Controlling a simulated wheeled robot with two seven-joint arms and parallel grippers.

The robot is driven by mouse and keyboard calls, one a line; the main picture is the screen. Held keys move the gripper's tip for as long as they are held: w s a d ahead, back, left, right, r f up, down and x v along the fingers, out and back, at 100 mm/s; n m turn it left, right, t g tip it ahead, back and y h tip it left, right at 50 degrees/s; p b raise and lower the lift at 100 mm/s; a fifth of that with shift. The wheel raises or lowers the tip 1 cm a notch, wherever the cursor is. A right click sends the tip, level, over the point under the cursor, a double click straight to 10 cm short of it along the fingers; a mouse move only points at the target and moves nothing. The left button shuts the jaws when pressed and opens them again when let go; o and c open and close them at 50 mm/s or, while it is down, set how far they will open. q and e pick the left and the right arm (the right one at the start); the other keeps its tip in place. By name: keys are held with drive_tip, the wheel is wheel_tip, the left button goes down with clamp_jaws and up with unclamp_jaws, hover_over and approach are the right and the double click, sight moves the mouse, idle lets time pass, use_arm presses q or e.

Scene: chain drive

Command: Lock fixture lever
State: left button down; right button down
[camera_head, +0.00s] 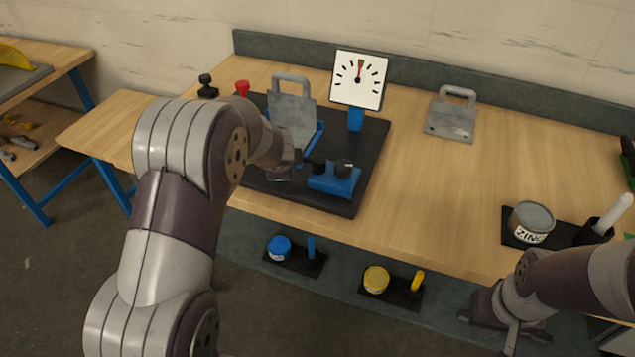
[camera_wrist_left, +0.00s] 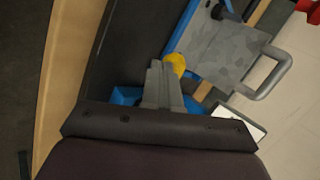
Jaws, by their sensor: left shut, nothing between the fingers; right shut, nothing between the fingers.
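The fixture stands on a black base plate (camera_head: 368,150) on the workbench, with a grey handled plate (camera_head: 292,112) upright in its blue frame. In the left wrist view the handled plate (camera_wrist_left: 228,52) is at upper right. My left gripper (camera_wrist_left: 156,66) is shut and empty, its fingertips close beside a round yellow part (camera_wrist_left: 176,62); I cannot tell if they touch. The yellow part is hidden in the head view; whether it belongs to the lever is unclear. A blue block (camera_head: 334,181) with black knobs is near my left wrist. My right gripper (camera_head: 511,340) is shut and empty at lower right.
A white dial (camera_head: 358,80) stands behind the fixture. A red knob (camera_head: 242,88) and black knob (camera_head: 207,86) are at its back left. Another handled plate (camera_head: 452,118) and a zinc tin (camera_head: 531,222) are on the bench. The bench centre right is clear.

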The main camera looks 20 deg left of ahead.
use_arm(q)
drive_tip(key=shift+w+a, duration=0.2)
drive_tip(key=shift+w, duration=0.15)
drive_tip(key=shift+w+r, duration=0.1)
drive_tip(key=shift+r, duration=0.05)
idle(0.3)
